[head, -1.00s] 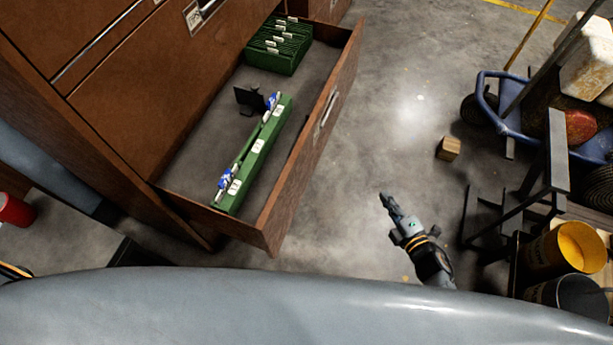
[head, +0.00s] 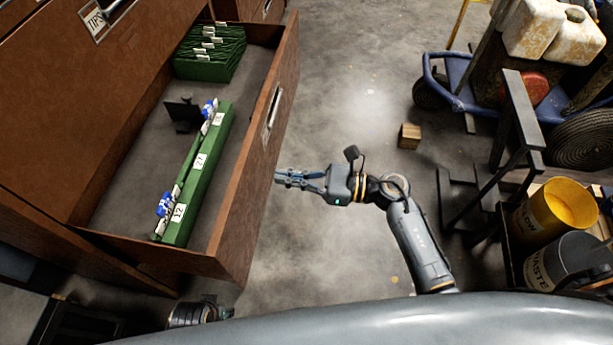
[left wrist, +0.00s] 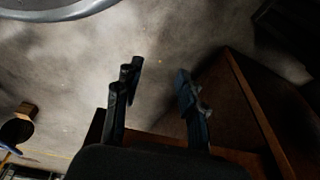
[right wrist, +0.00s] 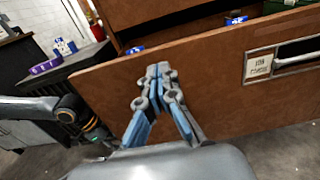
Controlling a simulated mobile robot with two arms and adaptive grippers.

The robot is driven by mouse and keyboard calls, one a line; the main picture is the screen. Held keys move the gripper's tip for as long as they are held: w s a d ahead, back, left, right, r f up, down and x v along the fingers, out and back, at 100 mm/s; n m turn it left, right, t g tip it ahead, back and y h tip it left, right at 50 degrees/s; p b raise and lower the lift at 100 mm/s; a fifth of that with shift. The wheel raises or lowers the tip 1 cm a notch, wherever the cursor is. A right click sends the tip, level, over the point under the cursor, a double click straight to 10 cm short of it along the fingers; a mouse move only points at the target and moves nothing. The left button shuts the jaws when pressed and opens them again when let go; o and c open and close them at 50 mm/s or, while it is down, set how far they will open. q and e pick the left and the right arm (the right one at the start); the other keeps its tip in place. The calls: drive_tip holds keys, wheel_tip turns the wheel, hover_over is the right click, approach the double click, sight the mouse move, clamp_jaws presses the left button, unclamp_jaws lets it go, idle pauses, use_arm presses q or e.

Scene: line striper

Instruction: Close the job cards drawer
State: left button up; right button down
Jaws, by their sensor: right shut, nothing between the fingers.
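The job cards drawer (head: 262,170) is pulled out of a brown wooden cabinet (head: 100,120). Its front also shows in the right wrist view (right wrist: 230,100), with a handle (right wrist: 297,52) and a paper label (right wrist: 257,66). Green hanging files (head: 197,175) and a black divider (head: 183,112) are inside. My right gripper (head: 280,177) is shut and empty, pointing at the outside of the drawer front; whether it touches cannot be told. My left gripper (left wrist: 158,85) is open and empty, with the brown wood close by; in the head view only part of that arm shows.
A wooden block (head: 409,136) lies on the concrete floor. A blue cart (head: 470,95), a black metal stand (head: 520,120), a yellow bucket (head: 555,210) and a grey waste bin (head: 570,262) stand at the right. The floor before the drawer is otherwise clear.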

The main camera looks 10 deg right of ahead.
sight(243, 171)
drive_tip(key=x, duration=0.6)
drive_tip(key=shift+w+a, duration=0.1)
drive_tip(key=shift+a, duration=0.3)
use_arm(q)
drive_tip(key=shift+s+a+f, duration=0.1)
drive_tip(key=shift+s+f, duration=0.3)
drive_tip(key=shift+f, duration=0.25)
